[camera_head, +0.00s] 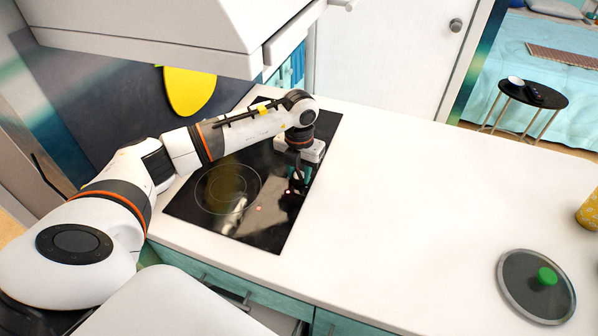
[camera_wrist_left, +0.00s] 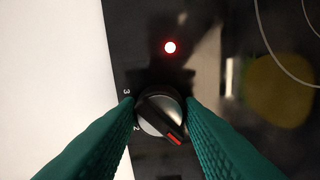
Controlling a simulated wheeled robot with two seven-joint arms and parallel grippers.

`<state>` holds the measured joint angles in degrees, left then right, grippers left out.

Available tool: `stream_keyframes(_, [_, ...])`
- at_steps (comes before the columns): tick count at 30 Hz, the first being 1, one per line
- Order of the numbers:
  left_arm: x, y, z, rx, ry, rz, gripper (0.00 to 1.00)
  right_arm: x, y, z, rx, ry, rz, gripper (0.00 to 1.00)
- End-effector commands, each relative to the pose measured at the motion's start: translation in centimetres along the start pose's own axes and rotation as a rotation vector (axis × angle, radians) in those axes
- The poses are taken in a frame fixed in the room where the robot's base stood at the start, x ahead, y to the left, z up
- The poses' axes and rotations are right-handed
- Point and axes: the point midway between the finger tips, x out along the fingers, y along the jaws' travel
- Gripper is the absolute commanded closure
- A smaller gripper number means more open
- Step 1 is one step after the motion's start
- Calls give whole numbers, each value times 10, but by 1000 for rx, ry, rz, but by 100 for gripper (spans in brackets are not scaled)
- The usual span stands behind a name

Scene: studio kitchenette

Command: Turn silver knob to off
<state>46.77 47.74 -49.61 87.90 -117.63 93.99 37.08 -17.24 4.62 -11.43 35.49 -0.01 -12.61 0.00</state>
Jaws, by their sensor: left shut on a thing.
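The silver knob (camera_wrist_left: 160,114) sits on the black cooktop (camera_head: 268,228) near the cooktop's edge. In the left wrist view its red mark points to the lower right, and the numbers 3 and 2 show at its left. A red indicator light (camera_wrist_left: 170,47) glows on the glass beyond the knob. My left gripper (camera_wrist_left: 161,108) has its green fingers shut on the knob, one on each side. In the head view my left gripper (camera_head: 296,188) points down over the right part of the cooktop, and the knob is hidden there. My right gripper is not in view.
A white range hood (camera_head: 190,35) hangs above the cooktop. The white counter (camera_head: 410,200) to the right is mostly clear. A yellow item (camera_head: 590,210) stands at the right edge.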

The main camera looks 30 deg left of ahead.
Motion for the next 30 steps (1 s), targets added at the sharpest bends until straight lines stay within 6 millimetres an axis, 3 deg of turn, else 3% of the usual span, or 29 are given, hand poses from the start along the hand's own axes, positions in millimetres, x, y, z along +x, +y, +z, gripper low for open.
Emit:
stream_keyframes(18, [-2,0,-1,-576,3,1,89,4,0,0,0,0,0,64])
stream_keyframes(30, [-2,0,-1,-826,4,2,89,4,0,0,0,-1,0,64])
